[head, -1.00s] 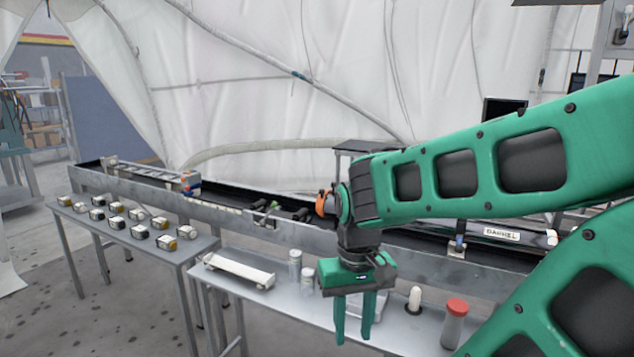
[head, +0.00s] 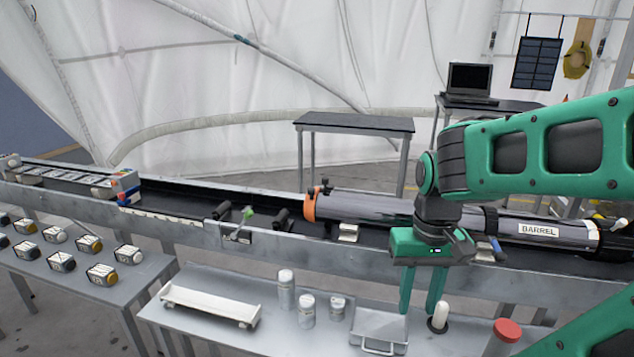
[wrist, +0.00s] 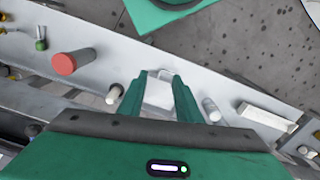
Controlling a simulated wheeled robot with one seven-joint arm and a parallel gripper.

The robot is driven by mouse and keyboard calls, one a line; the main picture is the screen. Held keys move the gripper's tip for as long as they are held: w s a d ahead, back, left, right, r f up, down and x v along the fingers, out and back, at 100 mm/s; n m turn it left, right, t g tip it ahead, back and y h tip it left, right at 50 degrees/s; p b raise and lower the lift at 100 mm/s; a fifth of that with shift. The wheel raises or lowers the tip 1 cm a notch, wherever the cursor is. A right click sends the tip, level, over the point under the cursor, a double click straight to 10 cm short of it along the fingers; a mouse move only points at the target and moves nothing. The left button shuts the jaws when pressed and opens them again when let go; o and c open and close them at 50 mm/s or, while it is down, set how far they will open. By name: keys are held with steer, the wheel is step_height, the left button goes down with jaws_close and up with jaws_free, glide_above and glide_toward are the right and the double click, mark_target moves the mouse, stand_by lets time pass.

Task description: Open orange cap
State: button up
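The orange cap (head: 310,207) is a ring at the left end of the long grey barrel (head: 370,207), which lies in the black trough. Small dark fittings show on top of it. I cannot tell from here whether it is latched. My gripper (head: 421,306) points down in front of the barrel, to the right of the cap and apart from it. Its two green fingers are spread and empty, also in the wrist view (wrist: 158,85). The orange cap is not recognisable in the wrist view.
A grey bench (head: 185,318) below the gripper holds a white tray (head: 210,304), small jars (head: 286,290), a metal tray (head: 379,328) and a red-capped cylinder (head: 507,332). The trough's front rail (head: 350,262) runs between bench and barrel. A table with several small boxes stands left.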

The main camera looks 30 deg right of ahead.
steer(key=shift+a, duration=0.2)
steer(key=shift+o, duration=0.6)
steer(key=shift+s+r, duration=0.25)
step_height(320, 180, up, 17)
steer(key=n, duration=1.3)
glide_above(311, 188)
step_height(311, 188, down, 10)
steer(key=shift+s+f, duration=0.1)
steer(key=shift+c, duration=0.5)
